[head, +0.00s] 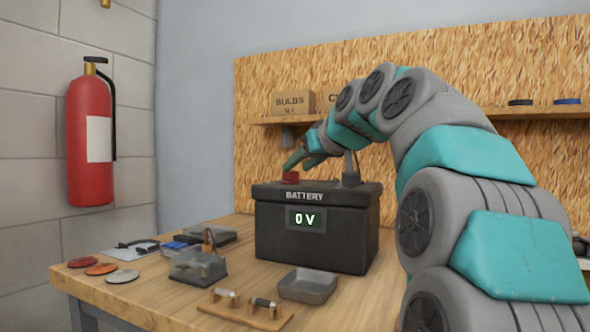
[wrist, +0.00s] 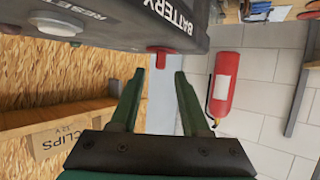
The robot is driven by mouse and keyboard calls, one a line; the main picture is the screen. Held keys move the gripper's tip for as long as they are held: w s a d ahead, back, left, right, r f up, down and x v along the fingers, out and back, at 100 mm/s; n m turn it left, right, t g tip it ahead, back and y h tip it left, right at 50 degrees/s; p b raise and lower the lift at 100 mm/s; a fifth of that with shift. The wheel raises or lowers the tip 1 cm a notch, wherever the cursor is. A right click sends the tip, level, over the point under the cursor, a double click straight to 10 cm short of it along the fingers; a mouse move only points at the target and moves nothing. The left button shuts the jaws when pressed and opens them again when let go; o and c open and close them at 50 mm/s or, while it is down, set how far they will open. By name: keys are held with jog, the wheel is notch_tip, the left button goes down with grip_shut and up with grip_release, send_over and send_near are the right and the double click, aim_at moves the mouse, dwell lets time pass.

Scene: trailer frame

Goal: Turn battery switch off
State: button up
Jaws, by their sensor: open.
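The black battery box (head: 313,228) stands on the bench in the head view, with a display (head: 314,218) reading "0 V". A red knob (head: 290,177), apparently the switch, sits on its top at the left. In the wrist view, the red knob (wrist: 160,56) shows just beyond and between the fingertips, beside the word BATTERY. My gripper (head: 296,161) is over the box's left top in the head view, close to the knob. It is open and empty in the wrist view (wrist: 159,74). I cannot tell if a finger touches the knob.
A grey RESET button (wrist: 58,23) is on the box. A shelf (head: 525,112) with a BULBS carton (head: 293,102) runs behind. A grey tray (head: 308,285), a fuse holder (head: 246,308) and small parts crowd the bench front. A red extinguisher (head: 90,140) hangs left.

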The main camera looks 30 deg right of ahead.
aim_at(290, 176)
jog(key=shift+x, duration=1.85)
grip_shut()
